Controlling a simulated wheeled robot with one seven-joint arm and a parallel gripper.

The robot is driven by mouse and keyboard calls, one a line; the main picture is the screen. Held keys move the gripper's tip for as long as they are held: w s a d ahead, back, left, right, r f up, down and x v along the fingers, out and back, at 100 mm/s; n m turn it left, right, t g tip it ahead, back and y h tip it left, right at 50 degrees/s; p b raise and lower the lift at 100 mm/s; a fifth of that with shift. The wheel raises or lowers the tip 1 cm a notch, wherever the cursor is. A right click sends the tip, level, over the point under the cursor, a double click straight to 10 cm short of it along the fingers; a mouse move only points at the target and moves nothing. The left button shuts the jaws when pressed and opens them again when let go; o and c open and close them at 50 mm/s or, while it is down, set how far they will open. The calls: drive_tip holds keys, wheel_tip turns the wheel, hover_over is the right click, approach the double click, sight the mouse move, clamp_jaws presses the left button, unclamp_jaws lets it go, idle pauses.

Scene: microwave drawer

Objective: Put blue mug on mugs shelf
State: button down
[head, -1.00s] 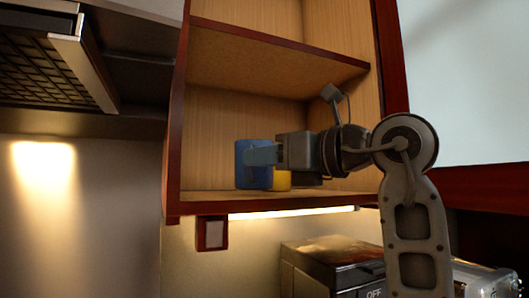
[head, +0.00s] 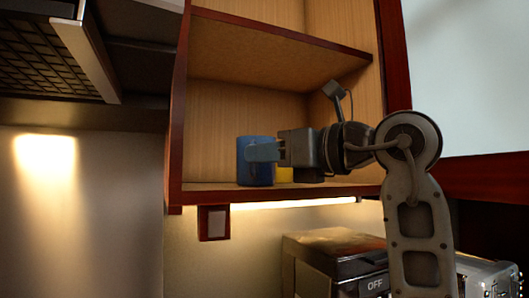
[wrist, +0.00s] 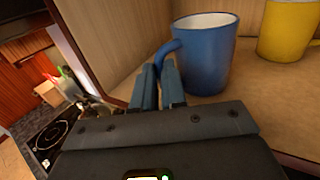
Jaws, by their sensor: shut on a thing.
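The blue mug (head: 257,172) is upright at the left front of the lower shelf (head: 330,188) of the open wooden cabinet. It also shows in the wrist view (wrist: 207,62), with its handle toward my fingers. My gripper (head: 264,152) reaches in from the right, its fingers shut on the mug's handle; in the wrist view the fingertips (wrist: 158,76) are at the handle. The mug's base looks at shelf level, but I cannot tell whether it touches. A yellow mug (wrist: 289,30) stands beside it on the shelf, mostly hidden in the head view (head: 285,175).
An upper shelf board (head: 270,50) lies above my gripper. The cabinet's left side wall (head: 176,110) is close to the blue mug. A range hood (head: 60,50) is at the left. A dark appliance (head: 335,262) is below the cabinet.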

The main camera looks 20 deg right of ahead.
drive_tip(key=c, duration=1.1)
unclamp_jaws()
drive_tip(key=b+v, duration=0.2)
drive_tip(key=v, duration=0.6)
drive_tip(key=s+a+f+m+g+y, duration=0.1)
drive_tip(key=s+a+f+g+y, duration=0.1)
drive_tip(key=s+a+f+y, duration=0.3)
drive_tip(key=s+a+f+m+g+y, duration=0.1)
drive_tip(key=s+a+f+y, duration=0.2)
drive_tip(key=f, duration=0.4)
drive_tip(key=s+a+f+m+g+y, duration=0.1)
drive_tip(key=s+a+f+g+y, duration=0.2)
drive_tip(key=f, duration=0.4)
drive_tip(key=s+d+f+n+t+h, duration=0.2)
drive_tip(key=s+d+f+n+h, duration=0.2)
drive_tip(key=s+f+n+h, duration=0.6)
drive_tip(key=s+d+f+n+t+h, duration=0.3)
drive_tip(key=s+f+n+h, duration=0.7)
drive_tip(key=n, duration=1.3)
drive_tip(key=s+d+f, duration=0.2)
drive_tip(key=s+f, duration=0.3)
drive_tip(key=f, duration=0.3)
drive_tip(key=shift+s+f, duration=0.35)
drive_tip(key=shift+f, duration=0.05)
